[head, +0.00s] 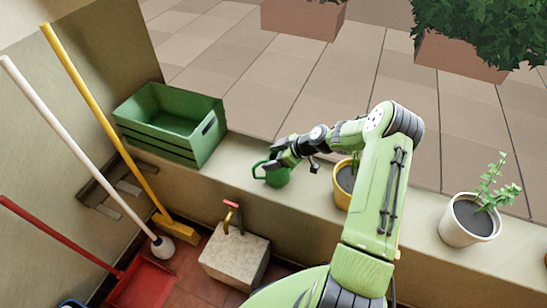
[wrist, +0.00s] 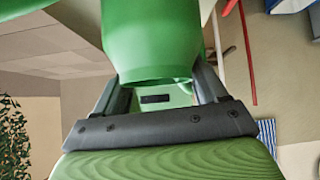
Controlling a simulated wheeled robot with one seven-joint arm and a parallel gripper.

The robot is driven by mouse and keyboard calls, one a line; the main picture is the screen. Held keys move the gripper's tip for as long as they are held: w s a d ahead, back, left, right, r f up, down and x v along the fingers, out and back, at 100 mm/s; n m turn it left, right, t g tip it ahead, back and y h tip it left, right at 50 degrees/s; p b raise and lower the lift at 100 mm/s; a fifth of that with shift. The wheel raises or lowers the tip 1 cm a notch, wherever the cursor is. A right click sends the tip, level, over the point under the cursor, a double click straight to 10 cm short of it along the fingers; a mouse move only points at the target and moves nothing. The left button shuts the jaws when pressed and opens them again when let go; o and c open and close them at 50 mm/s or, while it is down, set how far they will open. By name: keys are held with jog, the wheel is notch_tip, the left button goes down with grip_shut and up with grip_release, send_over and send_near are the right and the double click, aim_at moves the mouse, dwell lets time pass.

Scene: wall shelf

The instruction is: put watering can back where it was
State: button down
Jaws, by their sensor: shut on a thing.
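The green watering can (head: 277,178) is at the end of my arm, over the pale ledge (head: 320,218), with its looped handle (head: 259,169) to the left. My gripper (head: 280,158) is shut on it. I cannot tell whether the can's base touches the ledge. In the wrist view the can's green body (wrist: 150,45) fills the upper middle, between the two fingers of my gripper (wrist: 158,85). My gripper and wrist hide part of the can in the head view.
A green crate (head: 172,122) stands on the ledge to the left. A yellow pot (head: 346,181) is close to the can's right, partly behind my arm. A white potted plant (head: 470,218) stands further right. Brooms lean at the left, and a tap block (head: 235,255) stands below.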

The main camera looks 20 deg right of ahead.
jog(key=shift+f, duration=0.15)
jog(key=shift+c, duration=0.2)
grip_release()
